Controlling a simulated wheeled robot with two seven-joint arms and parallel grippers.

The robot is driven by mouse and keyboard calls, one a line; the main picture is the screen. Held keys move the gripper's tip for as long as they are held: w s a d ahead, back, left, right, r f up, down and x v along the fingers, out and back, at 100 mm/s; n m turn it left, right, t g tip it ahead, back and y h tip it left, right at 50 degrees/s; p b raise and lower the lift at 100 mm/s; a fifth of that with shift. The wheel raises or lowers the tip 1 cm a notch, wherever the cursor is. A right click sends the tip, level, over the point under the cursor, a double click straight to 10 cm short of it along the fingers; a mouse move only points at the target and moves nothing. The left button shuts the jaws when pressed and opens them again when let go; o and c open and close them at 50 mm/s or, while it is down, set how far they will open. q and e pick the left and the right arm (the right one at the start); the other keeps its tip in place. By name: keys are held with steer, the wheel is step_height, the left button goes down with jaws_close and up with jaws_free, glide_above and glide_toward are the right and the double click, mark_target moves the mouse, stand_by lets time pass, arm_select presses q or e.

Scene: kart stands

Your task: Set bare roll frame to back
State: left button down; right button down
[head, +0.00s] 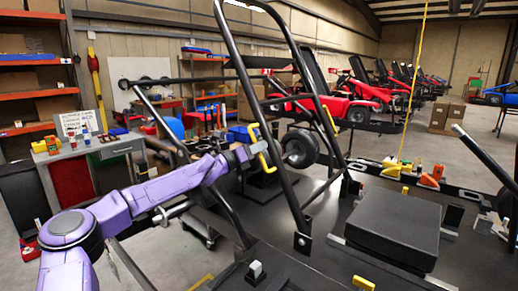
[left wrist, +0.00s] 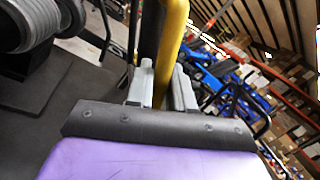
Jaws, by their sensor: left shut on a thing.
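The bare roll frame (head: 287,190) is a black tubular hoop that rises from the dark kart deck and leans toward the upper left. It has a yellow handle (head: 264,158) on its near tube and another yellow handle (head: 329,120) on its far tube. My left gripper (head: 251,152) reaches in from the left and is shut on the near yellow handle. In the left wrist view the yellow handle (left wrist: 172,40) stands between the two grey fingers (left wrist: 164,85). Part of the handle is hidden by the fingers. My right gripper is not in view.
A black box-like block (head: 393,222) sits on the deck right of the frame. Small coloured parts (head: 430,178) lie on a rail behind it. A grey workbench (head: 95,148) stands at left, and red karts (head: 345,95) stand behind.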

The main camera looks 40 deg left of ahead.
arm_select(q)
steer(key=shift+a, duration=0.1)
steer(key=c, duration=1.3)
jaws_free()
steer(key=shift+f, duration=0.1)
steer(key=shift+o, duration=0.7)
steer(key=shift+s+a, duration=0.1)
steer(key=shift+a, duration=0.15)
steer(key=shift+d, duration=0.15)
steer(key=p+v, duration=1)
steer(key=shift+s, duration=0.3)
